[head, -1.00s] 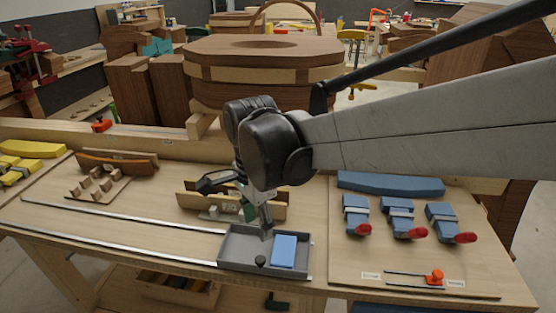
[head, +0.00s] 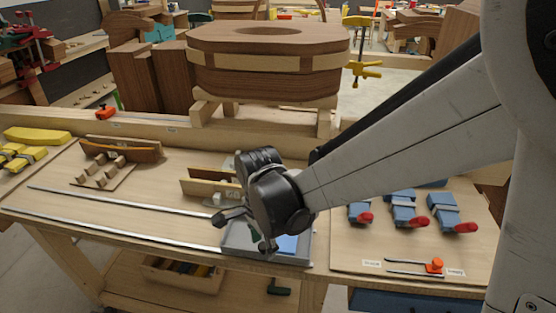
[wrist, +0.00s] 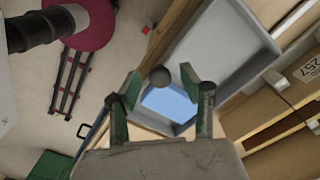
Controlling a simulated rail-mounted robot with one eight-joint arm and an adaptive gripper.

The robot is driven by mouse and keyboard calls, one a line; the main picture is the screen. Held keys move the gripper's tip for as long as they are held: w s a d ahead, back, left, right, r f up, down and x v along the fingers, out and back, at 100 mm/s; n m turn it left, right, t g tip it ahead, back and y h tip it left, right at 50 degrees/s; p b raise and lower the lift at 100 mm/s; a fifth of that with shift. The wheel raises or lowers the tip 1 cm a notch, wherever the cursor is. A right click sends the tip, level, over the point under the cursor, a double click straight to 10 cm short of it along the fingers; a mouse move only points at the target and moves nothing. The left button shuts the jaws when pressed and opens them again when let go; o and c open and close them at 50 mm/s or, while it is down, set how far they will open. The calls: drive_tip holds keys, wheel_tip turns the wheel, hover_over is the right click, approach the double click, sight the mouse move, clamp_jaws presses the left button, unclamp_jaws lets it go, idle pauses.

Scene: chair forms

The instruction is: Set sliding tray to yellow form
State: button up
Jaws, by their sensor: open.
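The grey sliding tray (head: 232,246) sits at the right end of two metal rails (head: 130,225) on the bench, with a blue block (head: 288,243) inside. The yellow form (head: 38,135) is at the far left of the bench. My gripper (head: 243,234) is open and empty above the tray's left part. In the wrist view the tray (wrist: 225,45) shows beyond the fingers. Its dark round knob (wrist: 160,76) appears between and just beyond my open gripper (wrist: 159,90); I cannot tell the gap. In the head view the gripper hides the knob.
A wooden form piece (head: 208,187) stands behind the tray, close to my gripper. A board with blue clamps (head: 404,208) and an orange slider (head: 436,265) lies to the right. The rails leftward are clear. A brown curved form (head: 120,149) stands behind them.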

drive_tip(key=shift+c, duration=0.4)
clamp_jaws()
drive_tip(key=shift+a, duration=0.15)
